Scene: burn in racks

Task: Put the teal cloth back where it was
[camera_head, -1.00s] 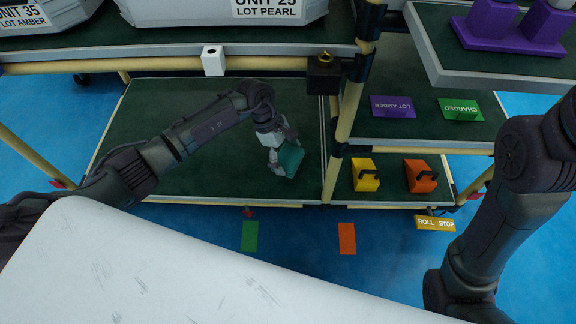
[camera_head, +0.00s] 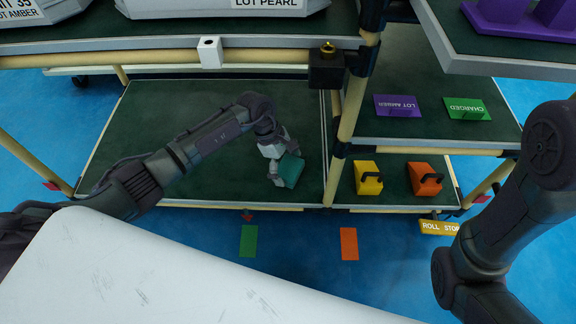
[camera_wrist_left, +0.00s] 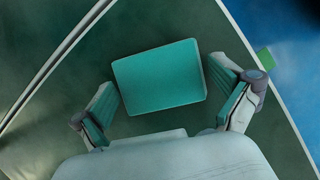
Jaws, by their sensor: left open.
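The teal cloth (camera_head: 291,171) is a small folded rectangular block near the front right of the lower green shelf (camera_head: 120,140). In the left wrist view the cloth (camera_wrist_left: 160,78) lies flat on the dark green surface. My left gripper (camera_head: 281,165) is over it, pointing down. In the left wrist view the gripper (camera_wrist_left: 172,104) is open, with one finger on each side of the cloth and a visible gap to both. My right arm shows at the right of the head view, but its gripper is out of frame.
A rack post (camera_head: 347,140) stands right of the cloth. Beyond it are a yellow block (camera_head: 368,180) and an orange block (camera_head: 424,180) with handles. An upper shelf edge with a white block (camera_head: 209,52) runs above. Left and middle of the lower shelf are clear.

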